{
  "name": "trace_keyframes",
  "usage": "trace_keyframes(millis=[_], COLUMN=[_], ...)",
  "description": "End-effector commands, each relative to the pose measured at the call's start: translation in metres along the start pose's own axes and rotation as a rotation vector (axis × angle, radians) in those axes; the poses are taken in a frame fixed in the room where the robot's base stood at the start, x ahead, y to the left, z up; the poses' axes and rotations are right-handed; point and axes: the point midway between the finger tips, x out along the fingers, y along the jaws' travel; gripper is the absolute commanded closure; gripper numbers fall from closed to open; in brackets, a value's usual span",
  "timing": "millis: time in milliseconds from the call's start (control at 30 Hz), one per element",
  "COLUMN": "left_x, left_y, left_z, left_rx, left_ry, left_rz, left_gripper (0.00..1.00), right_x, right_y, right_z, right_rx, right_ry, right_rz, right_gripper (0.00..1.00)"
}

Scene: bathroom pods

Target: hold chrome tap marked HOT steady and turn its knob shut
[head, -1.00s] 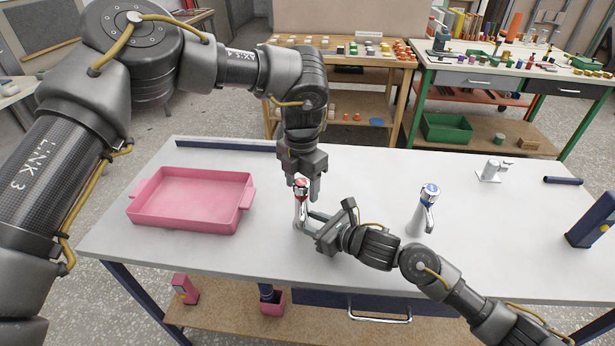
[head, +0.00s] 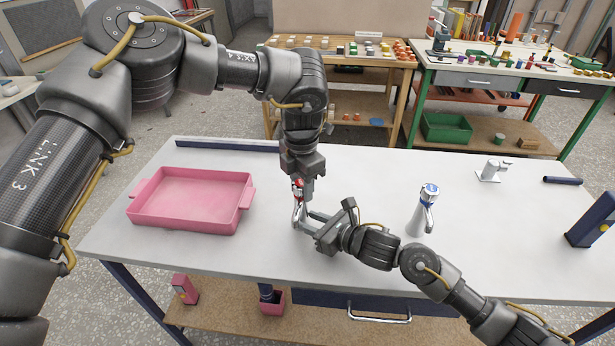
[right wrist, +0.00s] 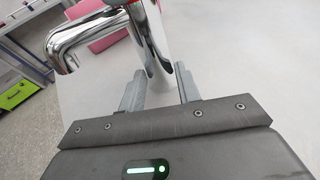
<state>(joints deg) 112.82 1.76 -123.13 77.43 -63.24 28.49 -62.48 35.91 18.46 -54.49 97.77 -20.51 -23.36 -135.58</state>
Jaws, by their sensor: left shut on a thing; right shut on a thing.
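The chrome tap (head: 298,214) with the red-marked knob (head: 298,184) stands upright on the white table. Its lettering is too small to read. My left gripper (head: 303,192) comes down from above and is shut on the red-marked knob, hiding much of it. My right gripper (head: 311,222) reaches in low from the right and is shut on the tap's body. In the right wrist view the chrome column (right wrist: 152,45) stands between my right gripper's fingers (right wrist: 159,88), with the curved spout (right wrist: 82,38) to the left and a bit of red at the top edge.
A pink tray (head: 190,228) lies on the table to the left. A blue-marked chrome tap (head: 424,212) stands to the right. The table between these is clear.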

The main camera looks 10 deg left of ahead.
Motion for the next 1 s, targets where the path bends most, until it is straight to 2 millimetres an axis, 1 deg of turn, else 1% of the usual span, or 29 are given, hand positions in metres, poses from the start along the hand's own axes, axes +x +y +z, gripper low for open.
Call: trace_keyframes(millis=[33, 100, 233, 367, 567, 600, 700, 733, 767, 1000], left_x=[0.0009, 0.0008, 0.001, 0.0013, 0.0017, 0.0017, 0.0016, 0.0015, 0.0015, 0.0007], left_y=[-0.0009, -0.0012, -0.0014, -0.002, -0.0025, -0.0025, -0.0023, -0.0022, -0.0021, -0.0016], left_z=[-0.0008, -0.0005, -0.0009, -0.0007, -0.0008, -0.0008, -0.0007, -0.0006, -0.0006, -0.0003], left_rx=[0.09, 0.219, 0.401, 0.479, 0.485, 0.484, 0.483, 0.483, 0.482, 0.481], left_ry=[0.004, 0.003, 0.004, 0.003, 0.003, 0.003, 0.003, 0.003, 0.003, 0.001], left_rz=[-0.001, -0.002, -0.003, -0.005, -0.007, -0.007, -0.006, -0.006, -0.005, -0.004], left_gripper=[0.77, 0.77, 0.77, 0.77, 0.77, 0.6, 0.47, 0.43, 0.42, 0.42], right_x=[0.0004, 0.0004, 0.0004, 0.0004, 0.0005, 0.0005, 0.0005, 0.0005, 0.0005, 0.0003], right_y=[0.0003, 0.0002, 0.0001, -0.0001, -0.0002, -0.0002, -0.0003, -0.0002, -0.0002, -0.0001], right_z=[-0.0032, -0.0032, -0.0032, -0.0031, -0.0027, -0.0027, -0.0025, -0.0024, -0.0023, -0.0012], right_rx=[0.0, 0.0, 0.001, 0.001, 0.001, 0.001, 0.001, 0.001, 0.001, 0.0], right_ry=[0.006, 0.006, 0.006, 0.006, 0.005, 0.005, 0.005, 0.005, 0.004, 0.002], right_rz=[0.0, 0.0, 0.0, -0.001, -0.001, -0.001, -0.001, -0.001, -0.001, -0.001], right_gripper=[0.84, 0.85, 0.88, 0.9, 0.9, 0.9, 0.92, 0.96, 1.0, 1.0])
